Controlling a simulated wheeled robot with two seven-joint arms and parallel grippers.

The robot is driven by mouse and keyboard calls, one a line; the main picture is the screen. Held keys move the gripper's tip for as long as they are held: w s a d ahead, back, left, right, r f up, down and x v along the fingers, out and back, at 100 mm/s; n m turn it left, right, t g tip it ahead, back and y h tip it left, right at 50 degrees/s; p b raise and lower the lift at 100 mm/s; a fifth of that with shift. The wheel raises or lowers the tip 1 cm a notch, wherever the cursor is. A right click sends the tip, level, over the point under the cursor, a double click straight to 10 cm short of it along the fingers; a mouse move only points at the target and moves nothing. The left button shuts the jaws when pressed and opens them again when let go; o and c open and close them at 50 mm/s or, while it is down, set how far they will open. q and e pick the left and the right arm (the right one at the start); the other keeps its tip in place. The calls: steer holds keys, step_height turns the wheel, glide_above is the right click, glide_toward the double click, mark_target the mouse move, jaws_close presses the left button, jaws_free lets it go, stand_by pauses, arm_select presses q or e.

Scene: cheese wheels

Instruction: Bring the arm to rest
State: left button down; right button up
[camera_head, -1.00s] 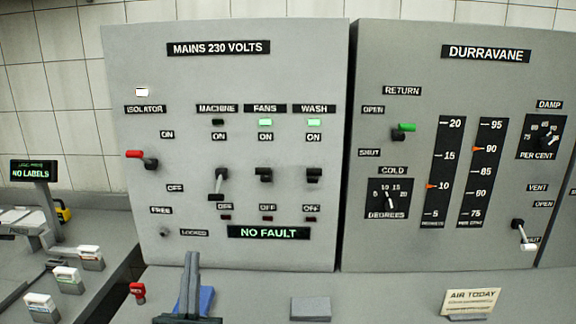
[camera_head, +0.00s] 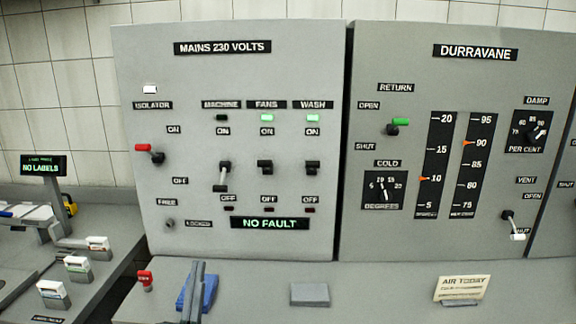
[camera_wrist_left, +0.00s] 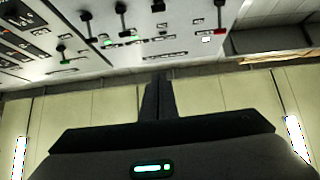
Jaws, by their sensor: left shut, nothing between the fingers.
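My left gripper (camera_head: 195,285) shows at the bottom of the head view, in front of a blue object on the ledge. Its dark fingers are together and hold nothing. In the left wrist view the same gripper (camera_wrist_left: 158,97) shows its fingers closed, pointing toward tiles and the panel edge. The gripper is apart from the grey mains panel (camera_head: 210,75). My right gripper is not in view.
The mains panel has a red isolator lever (camera_head: 144,148), a lowered machine lever (camera_head: 222,178) and a "NO FAULT" display (camera_head: 270,223). The ledge holds a blue object (camera_head: 209,291), a grey block (camera_head: 310,294) and an "AIR TODAY" card (camera_head: 463,288). Label boxes (camera_head: 78,266) stand at left.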

arm_select(q)
steer(key=s+f+g, duration=0.3)
steer(key=f+g, duration=0.1)
steer(key=f, duration=0.4)
steer(key=s+f+m+g, duration=0.1)
steer(key=s+f+g, duration=0.35)
steer(key=f, duration=0.35)
steer(key=s+f+g, duration=0.2)
steer(key=f+g, duration=0.3)
steer(key=f, duration=0.3)
steer(key=s+a+f+g+y, duration=0.1)
steer(key=s+f+g, duration=0.25)
steer(key=s, duration=0.55)
steer(key=s+a+f+g, duration=0.1)
steer(key=s+f+g, duration=0.25)
steer(key=s, duration=0.55)
steer(key=s+a+f+g+y, duration=0.1)
steer(key=s+a+f+g, duration=0.2)
steer(key=s, duration=0.6)
step_height(320, 180, down, 28)
steer(key=d, duration=0.2)
steer(key=s+a+f+g, duration=0.1)
steer(key=s+a+f, duration=0.1)
steer(key=s+f, duration=1.3)
step_height(320, 180, down, 3)
steer(key=shift+s+a+r, duration=0.1)
steer(key=shift+s+a, duration=0.15)
steer(key=shift+s, duration=0.15)
